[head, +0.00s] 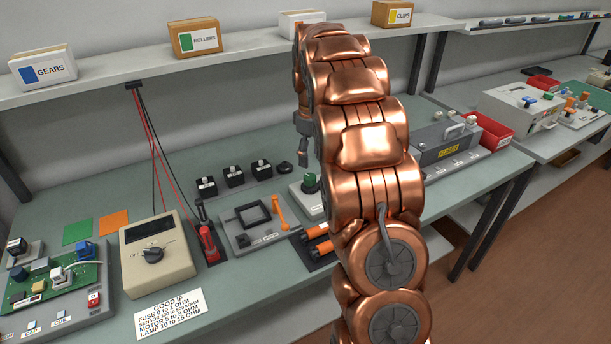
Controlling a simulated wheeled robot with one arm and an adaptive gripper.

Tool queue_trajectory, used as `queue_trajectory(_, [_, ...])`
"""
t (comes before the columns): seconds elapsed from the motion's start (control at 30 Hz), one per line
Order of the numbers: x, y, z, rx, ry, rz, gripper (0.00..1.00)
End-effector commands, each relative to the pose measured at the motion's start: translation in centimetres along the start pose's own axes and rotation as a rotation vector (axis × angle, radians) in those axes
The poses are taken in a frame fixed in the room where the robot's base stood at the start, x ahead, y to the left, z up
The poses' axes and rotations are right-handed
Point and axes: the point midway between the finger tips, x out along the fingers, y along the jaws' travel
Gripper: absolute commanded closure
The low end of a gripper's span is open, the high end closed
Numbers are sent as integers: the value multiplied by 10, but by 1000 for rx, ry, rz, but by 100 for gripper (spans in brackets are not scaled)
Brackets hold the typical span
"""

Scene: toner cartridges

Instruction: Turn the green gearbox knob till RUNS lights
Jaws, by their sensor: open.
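A green knob (310,181) sits on top of a pale box (308,203) in the middle of the bench. My copper arm hides the box's right part. No lit RUNS lamp or RUNS label can be made out. My gripper (303,160) is mostly hidden behind my arm. Its dark finger points down above and slightly left of the green knob in the picture, apart from it. I see nothing held in it.
Left of the knob stand a grey fixture with an orange lever (279,212), a red probe (208,243) and a beige meter (157,257). Orange rollers (318,231) lie in front. Black blocks (233,175) stand behind. A grey machine (446,145) is at right.

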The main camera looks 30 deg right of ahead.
Motion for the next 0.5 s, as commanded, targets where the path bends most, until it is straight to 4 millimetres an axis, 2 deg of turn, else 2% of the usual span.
queue_trajectory(0.5, [63, -2, 1, 0, -5, -6, 38])
